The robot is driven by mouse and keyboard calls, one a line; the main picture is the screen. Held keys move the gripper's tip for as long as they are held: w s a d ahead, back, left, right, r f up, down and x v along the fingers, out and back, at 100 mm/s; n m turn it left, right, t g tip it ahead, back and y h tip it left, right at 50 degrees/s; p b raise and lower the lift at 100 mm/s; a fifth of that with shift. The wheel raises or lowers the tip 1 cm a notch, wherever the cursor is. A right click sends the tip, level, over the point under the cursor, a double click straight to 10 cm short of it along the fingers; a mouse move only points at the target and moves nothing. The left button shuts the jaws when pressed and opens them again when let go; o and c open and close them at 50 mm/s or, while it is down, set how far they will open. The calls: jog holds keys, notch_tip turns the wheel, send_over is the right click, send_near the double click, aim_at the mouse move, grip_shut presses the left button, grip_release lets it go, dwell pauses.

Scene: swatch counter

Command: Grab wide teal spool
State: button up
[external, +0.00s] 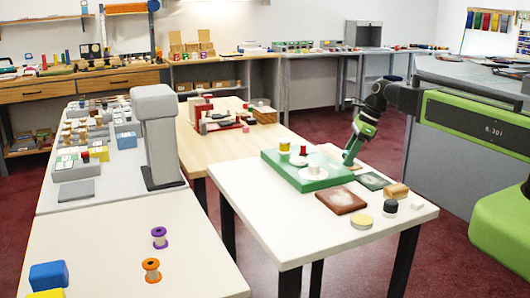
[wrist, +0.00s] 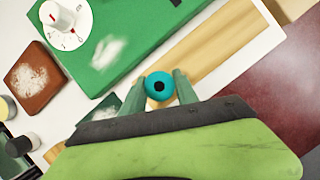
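The teal spool (wrist: 155,78) shows end-on in the wrist view as a round teal ring with a dark hole. It sits between the two fingertips of my gripper (wrist: 159,90) and fills the gap, so my gripper looks shut on it. In the external view my gripper (external: 350,158) points down at the right edge of the green board. The spool is hidden or too small to make out there. Whether the spool is clear of the surface below cannot be told.
The green board (external: 304,182) carries a yellow spool (external: 284,145) and white dials. A brown tile (external: 341,201), a wooden block (external: 396,191), a black-and-white spool (external: 390,208) and a yellow disc (external: 362,222) lie nearby on the white table (external: 290,240). Purple and orange spools (external: 151,277) stand on the left counter.

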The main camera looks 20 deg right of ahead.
aim_at(345, 152)
grip_shut()
jog(key=shift+r+p, duration=0.45)
notch_tip(345, 152, up, 4)
jog(key=p, duration=0.4)
jog(key=s+d+r+p, duration=0.4)
jog(key=d+r+p, duration=0.2)
jog(key=d, duration=0.5)
